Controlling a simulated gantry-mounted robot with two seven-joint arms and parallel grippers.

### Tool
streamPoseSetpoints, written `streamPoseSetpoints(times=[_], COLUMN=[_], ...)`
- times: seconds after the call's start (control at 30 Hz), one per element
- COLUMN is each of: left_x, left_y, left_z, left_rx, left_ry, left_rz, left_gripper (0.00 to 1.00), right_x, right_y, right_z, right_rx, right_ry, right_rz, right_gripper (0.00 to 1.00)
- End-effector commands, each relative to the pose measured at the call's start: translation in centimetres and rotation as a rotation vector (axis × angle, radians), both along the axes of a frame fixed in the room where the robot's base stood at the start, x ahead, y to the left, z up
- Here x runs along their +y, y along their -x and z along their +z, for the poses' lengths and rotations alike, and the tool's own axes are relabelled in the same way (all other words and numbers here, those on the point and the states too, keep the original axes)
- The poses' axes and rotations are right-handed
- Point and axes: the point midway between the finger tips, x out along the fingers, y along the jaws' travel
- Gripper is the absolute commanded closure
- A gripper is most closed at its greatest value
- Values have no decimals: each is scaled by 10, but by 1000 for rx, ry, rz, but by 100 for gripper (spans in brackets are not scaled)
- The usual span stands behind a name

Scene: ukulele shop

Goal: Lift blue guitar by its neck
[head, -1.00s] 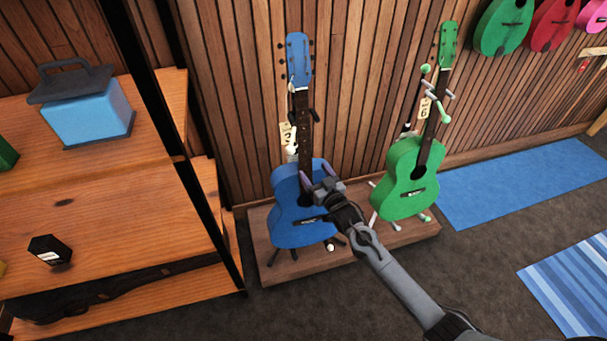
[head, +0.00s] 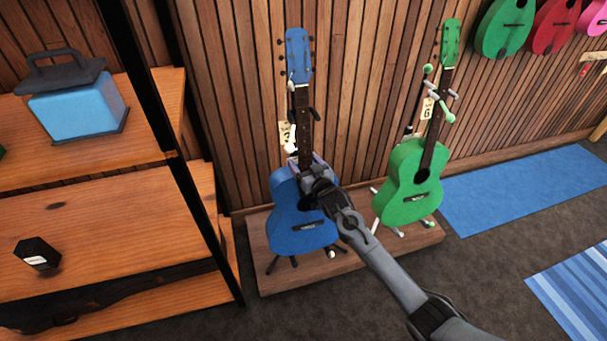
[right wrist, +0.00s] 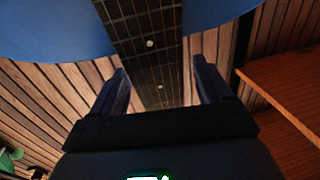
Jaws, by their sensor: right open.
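The blue guitar (head: 298,222) stands upright on a stand on a low wooden platform, its dark neck (head: 303,118) rising to a blue headstock (head: 298,55). My right gripper (head: 308,163) is open in front of the lower neck, where it meets the body. It hides part of the body and sound hole. In the right wrist view, the neck (right wrist: 150,45) runs between the two spread fingers (right wrist: 160,85), with the blue body (right wrist: 55,30) behind at the top. I cannot tell how deep the neck sits between them. My left gripper is not in view.
A green guitar (head: 412,182) stands close on the right on the same platform (head: 345,262). A wooden shelf (head: 120,225) with a dark post is on the left. A paneled wall is behind. Blue mats (head: 525,190) lie on the floor at the right.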

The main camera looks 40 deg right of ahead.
Motion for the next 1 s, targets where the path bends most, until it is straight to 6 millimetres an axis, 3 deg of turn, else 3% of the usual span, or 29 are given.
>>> streamPoseSetpoints(times=[0.07, 0.57, 1.0], left_x=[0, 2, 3], left_y=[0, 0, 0], left_z=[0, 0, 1], left_rx=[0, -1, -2], left_ry=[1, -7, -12], left_rz=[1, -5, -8], left_gripper=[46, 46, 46], right_x=[0, 0, 0], right_y=[0, 0, -1], right_z=[0, 0, 6], right_rx=[0, 0, -12], right_ry=[0, 0, 1], right_rz=[0, 0, 0], right_gripper=[24, 100, 100])
